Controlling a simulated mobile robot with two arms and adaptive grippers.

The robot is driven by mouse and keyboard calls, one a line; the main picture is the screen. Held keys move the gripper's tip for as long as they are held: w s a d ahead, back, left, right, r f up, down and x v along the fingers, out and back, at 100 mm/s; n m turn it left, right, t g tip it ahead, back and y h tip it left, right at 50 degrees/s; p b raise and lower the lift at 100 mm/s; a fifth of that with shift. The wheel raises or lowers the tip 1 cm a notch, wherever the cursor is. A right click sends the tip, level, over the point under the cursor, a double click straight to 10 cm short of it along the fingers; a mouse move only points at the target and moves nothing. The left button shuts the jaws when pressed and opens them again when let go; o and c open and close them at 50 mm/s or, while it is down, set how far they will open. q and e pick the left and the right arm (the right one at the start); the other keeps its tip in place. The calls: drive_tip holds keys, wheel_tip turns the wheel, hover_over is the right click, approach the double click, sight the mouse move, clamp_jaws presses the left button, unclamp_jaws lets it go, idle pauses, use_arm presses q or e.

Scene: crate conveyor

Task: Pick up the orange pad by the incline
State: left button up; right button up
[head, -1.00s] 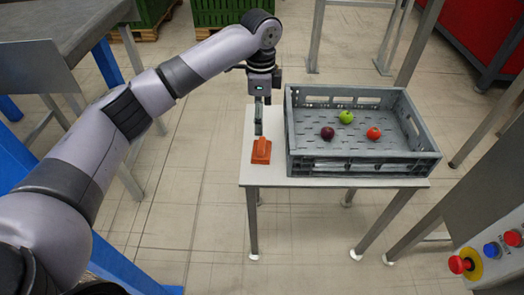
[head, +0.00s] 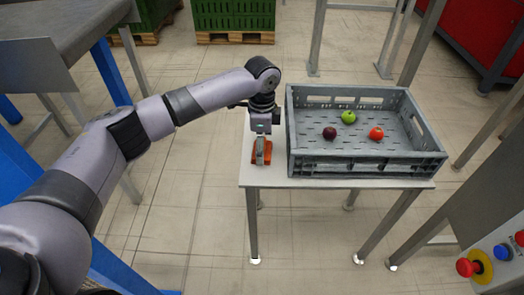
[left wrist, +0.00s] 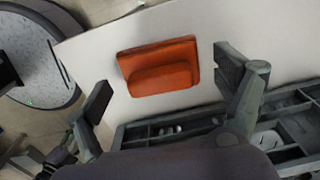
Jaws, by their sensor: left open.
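The orange pad (head: 267,157) lies on the left end of the small white table (head: 245,172), beside the grey crate. In the left wrist view the orange pad (left wrist: 158,66) is a flat block with a raised part, lying between and beyond the two open fingers. My left gripper (head: 260,154) is over the pad, pointing down and partly hiding it in the head view. In the left wrist view my left gripper (left wrist: 165,85) is open with nothing between its fingers. I cannot tell whether a finger touches the pad. My right gripper is not in view.
The grey crate (head: 365,166) stands close to the right of the pad and holds a green apple (head: 348,117), a red apple (head: 376,133) and a dark fruit (head: 329,133). A control panel with a red button (head: 466,267) is at the lower right.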

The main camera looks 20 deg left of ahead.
use_arm(q)
drive_tip(key=shift+c, duration=0.5)
drive_tip(key=c, duration=1.1)
drive_tip(key=shift+r, duration=0.5)
drive_tip(key=shift+r+p, duration=1.9)
drive_tip(key=shift+r, duration=7.65)
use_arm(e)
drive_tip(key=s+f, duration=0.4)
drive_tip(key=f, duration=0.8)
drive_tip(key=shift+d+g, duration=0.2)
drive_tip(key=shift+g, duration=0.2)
use_arm(q)
drive_tip(key=o, duration=0.6)
drive_tip(key=c, duration=0.5)
